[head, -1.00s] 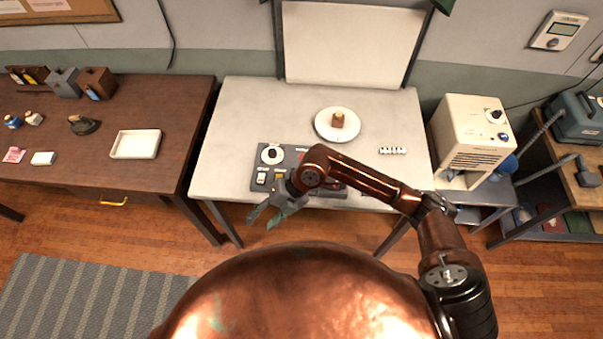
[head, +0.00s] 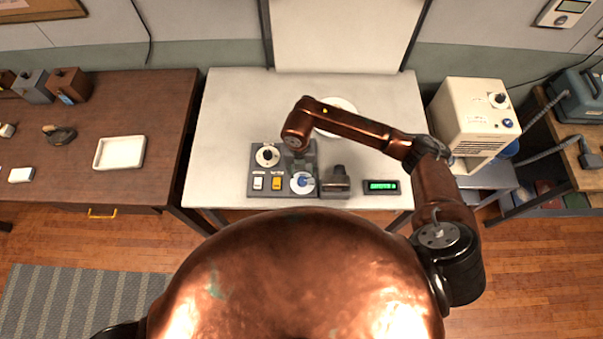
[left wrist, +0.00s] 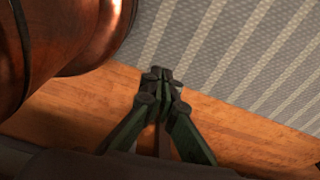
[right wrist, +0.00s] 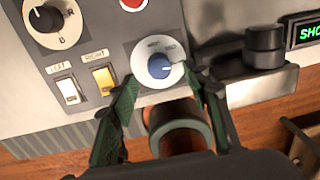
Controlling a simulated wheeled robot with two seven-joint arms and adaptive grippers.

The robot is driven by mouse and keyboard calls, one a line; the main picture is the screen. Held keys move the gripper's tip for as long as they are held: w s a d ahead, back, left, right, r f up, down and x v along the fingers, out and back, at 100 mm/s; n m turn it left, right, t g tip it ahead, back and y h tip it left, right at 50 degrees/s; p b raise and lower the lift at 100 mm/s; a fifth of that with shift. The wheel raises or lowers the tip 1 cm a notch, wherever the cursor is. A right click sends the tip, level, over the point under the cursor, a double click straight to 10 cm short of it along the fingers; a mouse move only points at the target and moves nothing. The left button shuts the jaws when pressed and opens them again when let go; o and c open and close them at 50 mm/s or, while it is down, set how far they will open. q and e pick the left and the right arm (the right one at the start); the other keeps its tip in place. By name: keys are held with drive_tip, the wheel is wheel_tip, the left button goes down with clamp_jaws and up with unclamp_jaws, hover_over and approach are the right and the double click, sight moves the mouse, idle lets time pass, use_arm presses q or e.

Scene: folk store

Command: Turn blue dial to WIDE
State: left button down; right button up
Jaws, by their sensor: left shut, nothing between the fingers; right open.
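The blue dial (head: 302,183) is a blue knob on a white round plate at the front of a grey control panel (head: 262,186). In the right wrist view the blue knob (right wrist: 159,68) has its pointer toward the right; the small lettering above is too small to read surely. My right gripper (right wrist: 160,88) is open, its fingers on either side of the dial's near part, with nothing held. In the head view the right gripper (head: 303,160) is over the panel beside the dial. My left gripper (left wrist: 161,76) is shut and empty above the floor.
A black-and-white selector (right wrist: 52,22), a white switch (right wrist: 68,91) and a yellow switch (right wrist: 104,80) are left of the dial. A dark stacked knob (right wrist: 264,45) and a green-lit display (head: 382,186) are to the right. A white plate (head: 345,104) lies behind my arm.

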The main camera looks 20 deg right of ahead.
sight(302, 179)
wheel_tip(302, 179, down, 4)
drive_tip(key=shift+r, duration=0.1)
drive_tip(key=shift+f+p, duration=0.3)
drive_tip(key=shift+f, duration=0.45)
drive_tip(key=c, duration=1.2)
use_arm(q)
drive_tip(key=shift+s+r, duration=0.35)
drive_tip(key=shift+s, duration=0.45)
use_arm(e)
drive_tip(key=shift+o, duration=0.2)
use_arm(q)
drive_tip(key=shift+w, duration=0.1)
